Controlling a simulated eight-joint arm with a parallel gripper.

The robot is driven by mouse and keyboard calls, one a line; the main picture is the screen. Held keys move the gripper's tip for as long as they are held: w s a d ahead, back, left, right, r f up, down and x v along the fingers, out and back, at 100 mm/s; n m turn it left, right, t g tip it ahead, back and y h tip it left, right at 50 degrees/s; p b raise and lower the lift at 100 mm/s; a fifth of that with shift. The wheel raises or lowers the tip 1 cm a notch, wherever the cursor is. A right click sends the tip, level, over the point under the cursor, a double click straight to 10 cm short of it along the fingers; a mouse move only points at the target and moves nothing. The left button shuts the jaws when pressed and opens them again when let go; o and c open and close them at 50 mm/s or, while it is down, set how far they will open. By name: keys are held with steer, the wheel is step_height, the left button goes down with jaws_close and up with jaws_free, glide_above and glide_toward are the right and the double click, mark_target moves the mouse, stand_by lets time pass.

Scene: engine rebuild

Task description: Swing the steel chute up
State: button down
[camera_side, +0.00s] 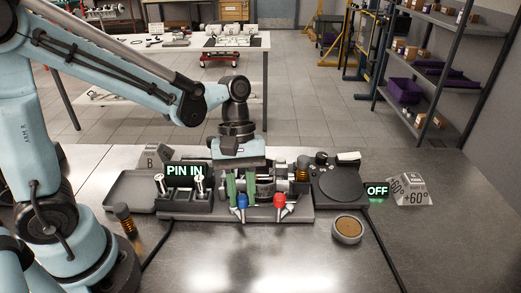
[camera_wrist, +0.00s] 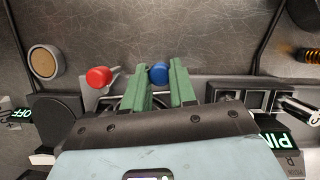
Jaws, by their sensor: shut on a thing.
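My gripper (camera_side: 241,192) points down at the front of the bench fixture, its two green fingers apart with a blue-knobbed handle (camera_side: 242,203) between them. In the wrist view the green fingers (camera_wrist: 160,78) stand on either side of the blue knob (camera_wrist: 159,73). The gripper is shut on this handle. A red-knobbed lever (camera_side: 279,201) stands just to the right, free of the fingers; it also shows in the wrist view (camera_wrist: 99,77). Bright metal parts (camera_side: 266,186) sit behind the knobs. I cannot clearly make out the steel chute; the gripper hides part of the fixture.
A dark block with upright pins (camera_side: 184,203) stands left, by a "PIN IN" sign (camera_side: 186,170). A round dark plate (camera_side: 339,184) is right, near an "OFF" sign (camera_side: 377,190) and a "+60°" card (camera_side: 410,192). A round tin (camera_side: 347,229) sits in front. The front bench is mostly clear.

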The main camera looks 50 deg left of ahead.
steer(key=m, duration=0.1)
steer(key=s+m+y, duration=0.1)
steer(key=m, duration=0.1)
steer(key=shift+a+m+g, duration=0.15)
steer(key=shift+m+g, duration=0.15)
steer(key=shift+g, duration=0.1)
steer(key=shift+s+a+m+y, duration=0.4)
steer(key=shift+m+y, duration=0.35)
steer(key=shift+m, duration=1.2)
steer(key=shift+s+a+m+y, duration=0.4)
steer(key=shift+m+y, duration=0.3)
steer(key=shift+m, duration=1.2)
steer(key=shift+s+a+m+y, duration=0.25)
steer(key=shift+a+m+y, duration=0.4)
steer(key=shift+m, duration=1.3)
steer(key=shift+d, duration=0.1)
steer(key=c, duration=0.9)
jaws_free()
steer(key=v, duration=1.2)
steer(key=shift+w+d, duration=0.25)
